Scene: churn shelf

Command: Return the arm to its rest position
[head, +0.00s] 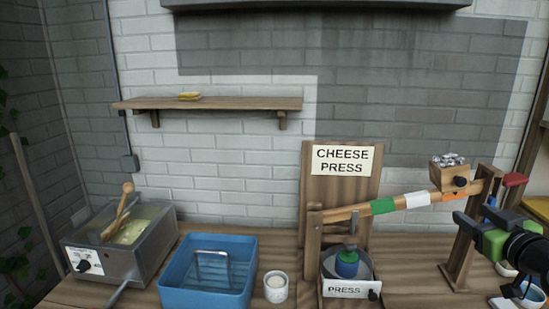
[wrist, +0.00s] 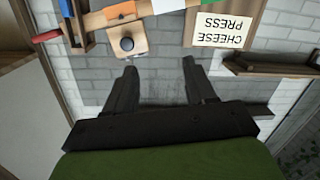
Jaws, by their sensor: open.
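My gripper shows in the wrist view (wrist: 160,82), with its two dark fingers apart and nothing between them. In the head view, part of my arm, green and black, is at the right edge, in front of the right end of the cheese press; the fingertips are hard to make out there. The wrist view is upside down and shows the press sign (wrist: 222,30) and the weight box (wrist: 127,42) beyond the fingers.
The cheese press (head: 345,225) has a striped lever (head: 420,200) and a weight box (head: 450,175). A blue tub (head: 208,270), a white cup (head: 276,286) and a metal vat (head: 120,250) stand on the wooden counter.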

